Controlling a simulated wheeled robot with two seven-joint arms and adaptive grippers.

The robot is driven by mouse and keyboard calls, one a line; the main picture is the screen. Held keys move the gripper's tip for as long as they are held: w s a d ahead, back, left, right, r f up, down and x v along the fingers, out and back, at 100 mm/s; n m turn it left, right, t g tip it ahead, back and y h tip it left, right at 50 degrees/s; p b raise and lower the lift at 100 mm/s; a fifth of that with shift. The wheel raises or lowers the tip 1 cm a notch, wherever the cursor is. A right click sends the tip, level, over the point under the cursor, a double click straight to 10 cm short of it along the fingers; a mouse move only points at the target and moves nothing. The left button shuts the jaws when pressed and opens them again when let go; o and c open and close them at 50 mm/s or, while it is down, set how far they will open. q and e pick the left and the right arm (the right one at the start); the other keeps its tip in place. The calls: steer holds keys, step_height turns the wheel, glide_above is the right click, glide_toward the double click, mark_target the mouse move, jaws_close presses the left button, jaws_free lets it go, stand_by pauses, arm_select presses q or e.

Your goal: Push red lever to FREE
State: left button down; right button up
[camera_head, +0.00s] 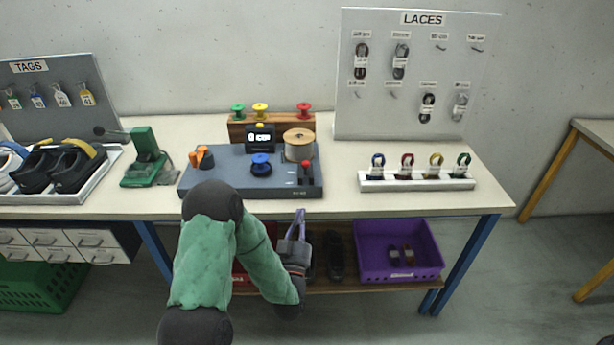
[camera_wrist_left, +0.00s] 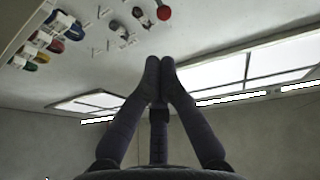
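I cannot read a FREE mark. My left gripper (camera_head: 299,214) is in front of the table's front edge, below and nearer than the lever, fingers pointing up. In the left wrist view its two fingers (camera_wrist_left: 159,75) meet at the tips, with nothing visible between them. It is apart from the lever. My right gripper is not in view.
On the machine are a blue knob (camera_head: 261,165), an orange part (camera_head: 201,157), a spool (camera_head: 299,145) and a small display (camera_head: 260,138). A white lace rack (camera_head: 416,183) stands to the right, a green hand press (camera_head: 148,160) to the left. A purple crate (camera_head: 399,270) sits below.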

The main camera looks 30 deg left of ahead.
arm_select(q)
steer(key=b, duration=0.2)
glide_toward(306, 170)
steer(key=w+r, duration=0.4)
steer(key=r, duration=0.1)
steer(key=shift+w+a, duration=0.1)
steer(key=shift+a, duration=0.35)
steer(key=shift+r, duration=0.1)
steer(key=shift+a+r+g+h+p, duration=0.1)
steer(key=shift+r+g+h+p, duration=0.15)
steer(key=shift+g+p, duration=0.45)
